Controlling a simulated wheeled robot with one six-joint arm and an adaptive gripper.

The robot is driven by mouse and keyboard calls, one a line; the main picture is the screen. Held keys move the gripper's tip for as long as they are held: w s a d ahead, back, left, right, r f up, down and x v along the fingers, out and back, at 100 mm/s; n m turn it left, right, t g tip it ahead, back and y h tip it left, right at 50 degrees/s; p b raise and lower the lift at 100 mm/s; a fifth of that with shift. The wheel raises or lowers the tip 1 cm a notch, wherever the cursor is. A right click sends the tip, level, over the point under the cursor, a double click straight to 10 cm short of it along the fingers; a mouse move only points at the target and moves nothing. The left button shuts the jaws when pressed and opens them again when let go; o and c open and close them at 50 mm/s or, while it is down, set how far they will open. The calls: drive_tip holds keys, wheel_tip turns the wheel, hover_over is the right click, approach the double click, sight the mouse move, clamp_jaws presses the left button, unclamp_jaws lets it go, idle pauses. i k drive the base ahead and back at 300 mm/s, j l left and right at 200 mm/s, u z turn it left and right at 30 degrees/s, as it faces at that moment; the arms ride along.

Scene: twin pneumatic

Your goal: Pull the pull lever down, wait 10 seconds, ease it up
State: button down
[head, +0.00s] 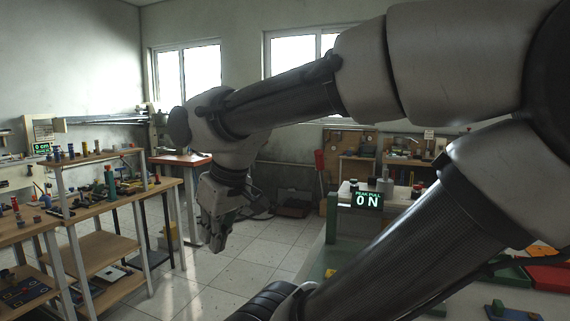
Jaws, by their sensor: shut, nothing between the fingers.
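My gripper (217,243) hangs pointing down over the open floor left of the picture's middle. Its fingers are shut and empty, and it touches nothing. A display reading "PEAK PULL 0 N" (367,200) stands on the bench at the right, beside a green upright (332,215). I cannot make out the pull lever for certain. My arm crosses the right half of the view and hides much of that bench.
Wooden workbenches (100,203) with small parts and pegs stand at the left. A table with an orange-red edge (180,159) is behind them. Tiled floor (265,240) lies clear between the left benches and the right bench. Red and green trays (550,275) sit at the far right.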

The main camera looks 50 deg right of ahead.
sight(319, 155)
drive_tip(key=i, duration=2.1)
drive_tip(key=i+z, duration=0.1)
drive_tip(key=z, duration=0.35)
drive_tip(key=i+z, duration=0.1)
drive_tip(key=z, duration=0.4)
drive_tip(key=j+z, duration=0.1)
drive_tip(key=z, duration=0.35)
drive_tip(key=i+j+z, duration=0.1)
drive_tip(key=z, duration=2.25)
drive_tip(key=k+j+z, duration=0.1)
drive_tip(key=k+z, duration=0.15)
drive_tip(key=k, duration=0.25)
drive_tip(key=i, duration=0.5)
drive_tip(key=k, duration=0.3)
